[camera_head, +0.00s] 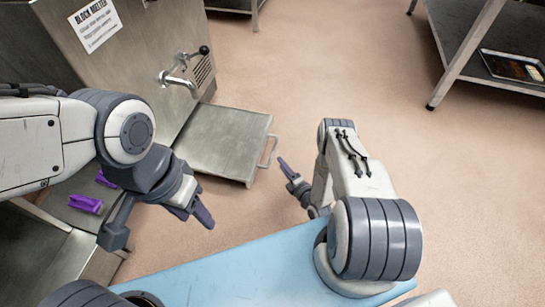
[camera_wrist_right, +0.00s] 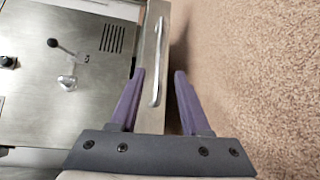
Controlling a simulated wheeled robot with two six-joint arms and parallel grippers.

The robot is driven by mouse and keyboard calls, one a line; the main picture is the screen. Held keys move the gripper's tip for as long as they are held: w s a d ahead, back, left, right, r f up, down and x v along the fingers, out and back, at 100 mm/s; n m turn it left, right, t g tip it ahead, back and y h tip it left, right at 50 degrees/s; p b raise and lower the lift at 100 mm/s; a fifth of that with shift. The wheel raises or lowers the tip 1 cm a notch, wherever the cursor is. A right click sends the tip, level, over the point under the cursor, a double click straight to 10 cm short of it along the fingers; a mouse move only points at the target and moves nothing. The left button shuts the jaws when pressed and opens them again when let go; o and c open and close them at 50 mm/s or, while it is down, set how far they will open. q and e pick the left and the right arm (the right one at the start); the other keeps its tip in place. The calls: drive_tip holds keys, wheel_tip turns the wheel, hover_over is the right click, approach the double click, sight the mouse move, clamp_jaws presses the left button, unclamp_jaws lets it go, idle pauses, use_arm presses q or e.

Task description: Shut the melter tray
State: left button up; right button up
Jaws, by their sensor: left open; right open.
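The melter tray (camera_head: 222,140) is a flat metal drawer, pulled out from the steel block melter (camera_head: 140,55). Its bar handle (camera_head: 268,151) is on the right front edge and shows in the right wrist view (camera_wrist_right: 156,88). My right gripper (camera_head: 284,166) is open and empty, just right of the handle, with a small gap in the head view. In the right wrist view, the tray's front and handle lie between its fingers (camera_wrist_right: 160,73), near the left one; contact cannot be told. My left gripper (camera_head: 197,213) is open, below the tray in the picture.
Bright purple pieces (camera_head: 85,203) lie left, beside my left arm. The melter's tap (camera_head: 178,80) and black-knobbed lever (camera_head: 203,51) stick out above the tray. A light blue surface (camera_head: 250,270) is in front. A metal rack (camera_head: 480,45) stands upper right; the floor between is clear.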

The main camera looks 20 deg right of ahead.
sight(272, 152)
drive_tip(key=b+x, duration=0.4)
drive_tip(key=x, duration=0.3)
drive_tip(key=shift+w+a+f, duration=0.1)
drive_tip(key=shift+w+f, duration=0.1)
drive_tip(key=shift+f, duration=0.05)
drive_tip(key=shift+w+a, duration=0.1)
drive_tip(key=shift+w, duration=0.45)
drive_tip(key=shift+r, duration=0.1)
clamp_jaws()
idle(0.5)
